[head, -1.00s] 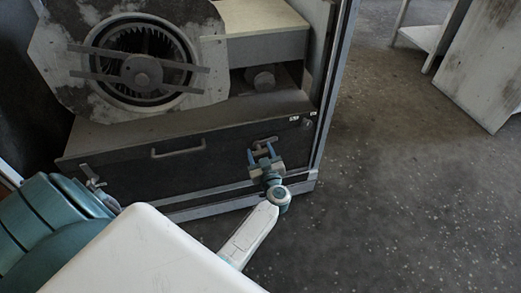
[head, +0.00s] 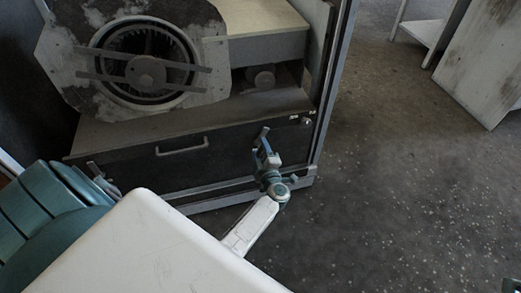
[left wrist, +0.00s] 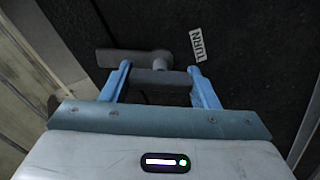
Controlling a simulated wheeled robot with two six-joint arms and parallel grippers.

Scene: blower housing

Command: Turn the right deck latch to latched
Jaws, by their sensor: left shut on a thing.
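The right deck latch (left wrist: 132,57) is a dark grey lever with a round pivot on the black front panel, seen in the left wrist view. My right gripper is not in view.
The blower wheel (head: 146,70) sits above a ledge (head: 150,137). A drawer-like handle (head: 182,146) is on the black panel (head: 225,150). A small round knob (head: 306,121) is at the panel's upper right. Open floor (head: 400,190) lies to the right, with a white stand (head: 435,25) behind.

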